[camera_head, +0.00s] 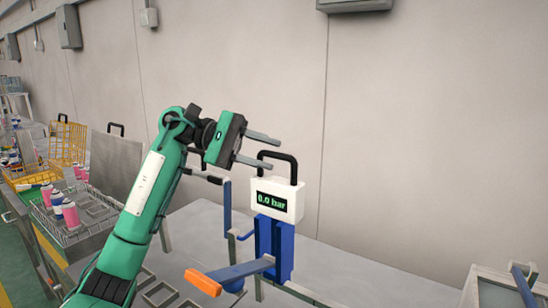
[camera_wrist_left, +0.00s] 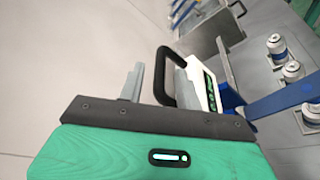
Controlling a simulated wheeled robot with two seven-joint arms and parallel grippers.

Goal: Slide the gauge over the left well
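The gauge (camera_head: 278,202) is a white box whose green display reads 0.0 bar, with a black loop handle (camera_head: 293,160) on top. It sits upright at a blue stand (camera_head: 275,245) with an orange-ended lever. My left gripper (camera_head: 274,152) is open, its two grey fingers pointing right at the handle. In the left wrist view the handle (camera_wrist_left: 159,75) shows near and partly between the fingers, and the gauge's display side (camera_wrist_left: 211,90) is seen edge-on. I cannot tell whether the fingers touch the handle. The left well cannot be made out clearly. My right gripper is not in view.
Several cans, one of them here (camera_wrist_left: 277,48), stand right of the gauge in the wrist view. A wire rack (camera_head: 90,222) with pink cans is at left. An orange lever handle (camera_head: 203,282) sticks out in front of the stand.

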